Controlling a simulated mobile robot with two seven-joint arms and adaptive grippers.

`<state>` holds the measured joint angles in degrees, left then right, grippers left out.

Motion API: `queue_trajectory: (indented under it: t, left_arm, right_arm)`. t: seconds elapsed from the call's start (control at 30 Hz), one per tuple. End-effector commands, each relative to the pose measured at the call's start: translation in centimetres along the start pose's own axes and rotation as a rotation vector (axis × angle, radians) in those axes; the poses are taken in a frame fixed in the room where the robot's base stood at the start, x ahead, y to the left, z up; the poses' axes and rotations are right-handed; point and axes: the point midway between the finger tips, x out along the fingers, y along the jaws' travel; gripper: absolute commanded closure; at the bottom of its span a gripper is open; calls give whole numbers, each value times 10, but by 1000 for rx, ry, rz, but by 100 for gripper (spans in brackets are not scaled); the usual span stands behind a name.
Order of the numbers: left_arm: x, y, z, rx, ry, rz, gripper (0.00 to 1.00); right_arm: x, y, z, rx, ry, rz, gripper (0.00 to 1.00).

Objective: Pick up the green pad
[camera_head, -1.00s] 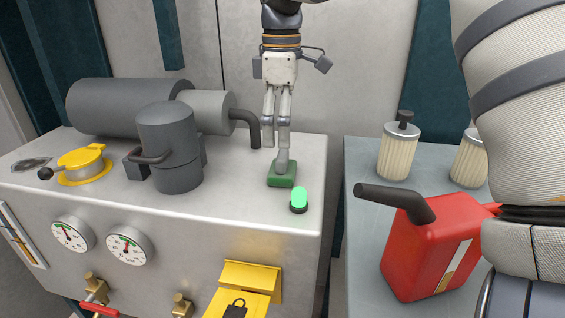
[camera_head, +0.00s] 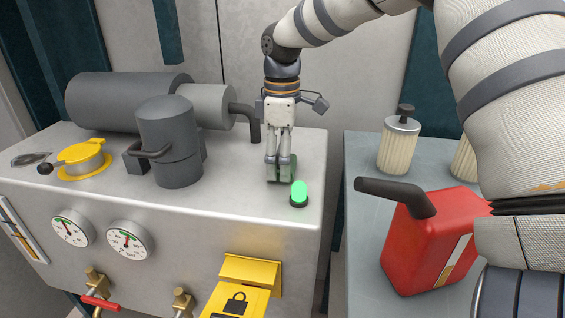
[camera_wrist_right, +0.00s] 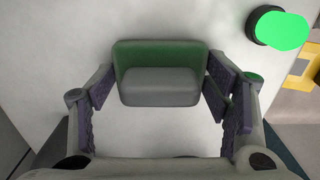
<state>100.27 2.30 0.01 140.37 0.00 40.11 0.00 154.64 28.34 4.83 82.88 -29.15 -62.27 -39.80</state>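The green pad (camera_head: 291,168), with a grey block on it, is on the top of the grey metal cabinet (camera_head: 235,195). In the right wrist view the pad (camera_wrist_right: 160,50) lies between my fingers, its grey part toward the palm. My right gripper (camera_head: 279,178) points down over the pad, and its fingers hide part of it in the head view. In the wrist view the gripper (camera_wrist_right: 160,75) has its fingers spread, with the tips close to the pad's two sides. I cannot tell whether they touch it. My left gripper is not in view.
A lit green button (camera_head: 299,190) stands just in front of the pad. A grey cylinder (camera_head: 168,145) and pipe (camera_head: 249,125) are to the left and behind. A red can (camera_head: 430,240) and a pale filter (camera_head: 398,150) stand on the right-hand table.

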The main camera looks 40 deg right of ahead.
Motion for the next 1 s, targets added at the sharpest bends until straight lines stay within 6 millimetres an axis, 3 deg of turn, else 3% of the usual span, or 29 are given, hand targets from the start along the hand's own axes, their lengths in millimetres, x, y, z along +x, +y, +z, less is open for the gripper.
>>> queue_trajectory:
  t: [0.27,0.47,0.7,0.8,1.0]
  left_arm:
    - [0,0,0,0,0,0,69]
    - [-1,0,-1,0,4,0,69]
    - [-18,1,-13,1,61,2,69]
    - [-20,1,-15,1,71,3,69]
    - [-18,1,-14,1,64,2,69]
  right_arm:
    - [-1,0,0,0,-1,0,57]
    - [-30,1,-1,1,2,3,57]
    - [-98,-50,-11,-3,7,11,57]
    - [-110,-81,-19,-3,2,7,57]
    - [-124,-122,-30,-2,-2,-1,57]
